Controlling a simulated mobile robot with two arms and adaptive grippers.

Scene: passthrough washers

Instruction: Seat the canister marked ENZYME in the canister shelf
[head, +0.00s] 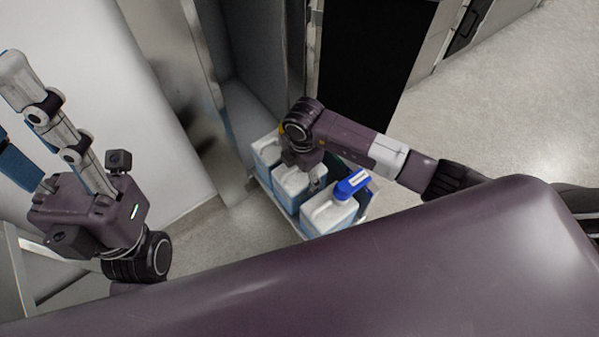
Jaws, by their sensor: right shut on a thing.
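Several pale canisters with bluish contents stand in a row in a tray-like shelf (262,184) low in the middle of the head view. The near one (328,214) has a blue cap (352,184). The middle one (290,187) and the far one (262,150) are partly covered by my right arm. No label is readable, so I cannot tell which is ENZYME. My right gripper (312,180) points down over the middle canister and appears shut on its top; its fingertips are mostly hidden. My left gripper (18,118) is at the far left, fingers apart, empty, well away from the canisters.
The shelf sits at the foot of a tall grey cabinet opening (245,95). A white panel (100,80) stands left of it and a dark panel (370,60) to the right. Pale floor (500,110) is clear at right. A metal frame (15,265) stands at lower left.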

